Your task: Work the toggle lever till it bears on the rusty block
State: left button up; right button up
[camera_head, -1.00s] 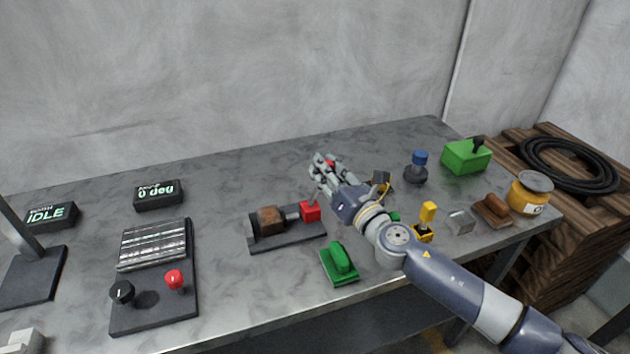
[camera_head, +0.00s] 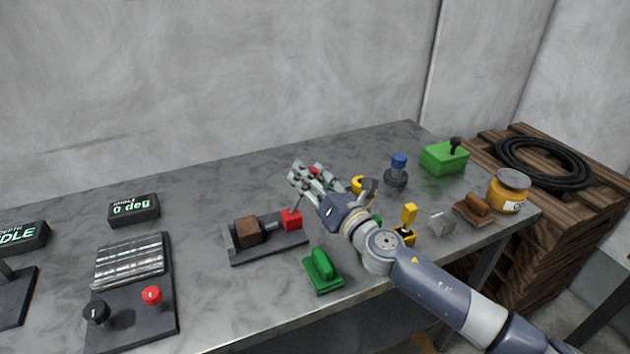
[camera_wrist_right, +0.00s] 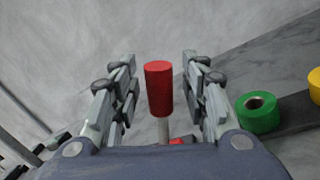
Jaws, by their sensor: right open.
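The rusty block (camera_head: 249,231) sits on a dark clamp base (camera_head: 268,248) on the table. To its right are a grey plunger and the clamp's red body (camera_head: 291,220); I cannot tell whether the plunger touches the block. The toggle lever rises from the red body, and its red grip (camera_head: 314,169) shows among my right fingers. My right gripper (camera_head: 304,176) is open. In the right wrist view, the red lever grip (camera_wrist_right: 158,88) stands upright between the two spread fingers, with gaps on both sides. My left gripper is out of view.
A yellow switch (camera_head: 408,220), a blue-topped item (camera_head: 397,170), a brown stamp (camera_head: 475,210) and an orange jar (camera_head: 508,190) stand to the right. A panel with black and red knobs (camera_head: 134,320) is at left.

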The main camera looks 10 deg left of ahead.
jog(key=v, duration=1.2)
